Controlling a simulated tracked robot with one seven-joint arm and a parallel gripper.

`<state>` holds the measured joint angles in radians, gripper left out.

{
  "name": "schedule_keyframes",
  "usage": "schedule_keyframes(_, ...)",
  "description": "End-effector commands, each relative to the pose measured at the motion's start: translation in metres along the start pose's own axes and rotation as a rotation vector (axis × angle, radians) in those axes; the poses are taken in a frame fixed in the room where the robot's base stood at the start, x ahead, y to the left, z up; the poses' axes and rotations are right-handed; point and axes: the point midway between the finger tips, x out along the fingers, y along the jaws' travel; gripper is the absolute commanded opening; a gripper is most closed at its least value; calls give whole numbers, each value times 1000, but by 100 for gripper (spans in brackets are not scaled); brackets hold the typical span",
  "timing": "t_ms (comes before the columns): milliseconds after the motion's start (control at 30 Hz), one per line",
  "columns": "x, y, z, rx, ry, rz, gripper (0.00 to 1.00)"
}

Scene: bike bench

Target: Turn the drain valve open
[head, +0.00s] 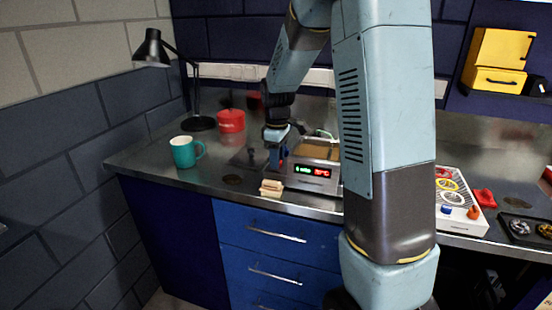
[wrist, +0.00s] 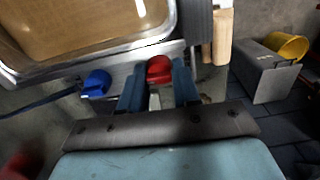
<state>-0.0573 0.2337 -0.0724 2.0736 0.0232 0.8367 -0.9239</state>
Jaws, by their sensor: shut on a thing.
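A metal bath unit (head: 315,181) with a green and red lit display stands on the bench. In the wrist view its basin (wrist: 90,28) holds brown liquid. A red knob (wrist: 159,69) and a blue knob (wrist: 96,84) are on its side. My gripper (wrist: 157,82) has its two blue fingers on either side of the red knob and is shut on it. In the head view my gripper (head: 277,156) is at the unit's left end and hides the knobs there. No label shows which knob is the drain valve.
A teal mug (head: 184,152), a red tin (head: 231,121) and a black lamp (head: 153,50) stand to the left. A small wooden block (head: 271,188) lies at the bench's front edge. A white board with coloured rings (head: 452,207) lies to the right of my arm.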

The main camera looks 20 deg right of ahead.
Motion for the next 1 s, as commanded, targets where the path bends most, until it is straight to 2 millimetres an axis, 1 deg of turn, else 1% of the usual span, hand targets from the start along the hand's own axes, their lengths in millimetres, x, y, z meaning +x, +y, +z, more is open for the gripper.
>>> schedule_keyframes(267,-1,3,0,185,4,6,1)
schedule_keyframes(1000,-2,4,1,887,7,5,1)
